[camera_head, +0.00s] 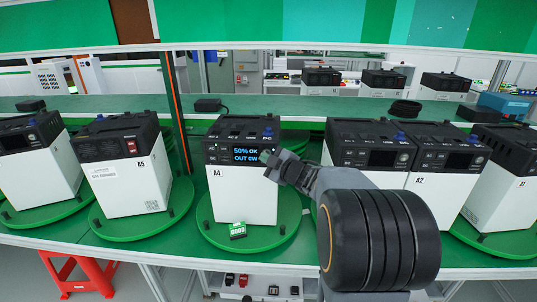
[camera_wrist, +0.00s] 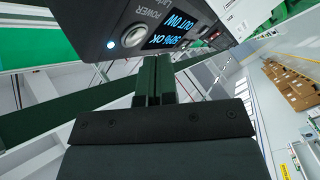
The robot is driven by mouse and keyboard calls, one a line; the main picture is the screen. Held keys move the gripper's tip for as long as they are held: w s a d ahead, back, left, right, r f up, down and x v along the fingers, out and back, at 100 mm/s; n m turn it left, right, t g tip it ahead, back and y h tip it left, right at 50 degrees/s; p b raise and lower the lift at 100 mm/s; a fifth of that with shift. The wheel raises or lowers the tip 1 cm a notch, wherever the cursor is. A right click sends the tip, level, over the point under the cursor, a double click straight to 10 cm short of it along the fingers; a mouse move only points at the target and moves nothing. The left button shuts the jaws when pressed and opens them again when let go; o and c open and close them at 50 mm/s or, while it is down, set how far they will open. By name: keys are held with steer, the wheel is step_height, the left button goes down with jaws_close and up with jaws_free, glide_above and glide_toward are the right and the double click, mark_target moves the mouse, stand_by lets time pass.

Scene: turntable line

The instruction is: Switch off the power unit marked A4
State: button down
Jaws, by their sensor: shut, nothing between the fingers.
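The power unit marked A4 (camera_head: 243,195) stands upright on a round green turntable (camera_head: 215,235), white below with a black top. Its screen (camera_head: 251,154) is lit and reads 50% OK, OUT 0W. In the wrist view, the unit's black front (camera_wrist: 90,20) shows a round silver POWER button (camera_wrist: 133,35) with a lit bluish light (camera_wrist: 110,45) beside it. My gripper (camera_head: 267,158) is shut and empty in front of the right side of the screen.
Unit A5 (camera_head: 124,170) stands on a turntable to the left, another unit (camera_head: 40,165) beyond it. Unit A2 (camera_head: 428,175) and others stand close together at the right. A green GOOD tag (camera_head: 238,230) is at A4's foot. An orange-edged post (camera_head: 178,120) rises behind, left of A4.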

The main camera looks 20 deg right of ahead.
steer(key=shift+w, duration=0.15)
steer(key=shift+w+d, duration=0.2)
steer(key=shift+w, duration=0.15)
steer(key=shift+w+d, duration=0.15)
steer(key=shift+w, duration=0.1)
stand_by(0.9)
steer(key=shift+s, duration=0.15)
steer(key=shift+s+a, duration=0.35)
steer(key=shift+s, duration=0.15)
stand_by(0.4)
steer(key=shift+s+a+b, duration=0.1)
steer(key=shift+s+a, duration=0.3)
steer(key=shift+s, duration=0.3)
steer(key=shift+s+a+b, duration=0.1)
steer(key=shift+s+a, duration=0.35)
steer(key=shift+s, duration=0.3)
steer(key=shift+s+a+b, duration=0.1)
steer(key=shift+s+a, duration=0.3)
steer(key=shift+s, duration=0.3)
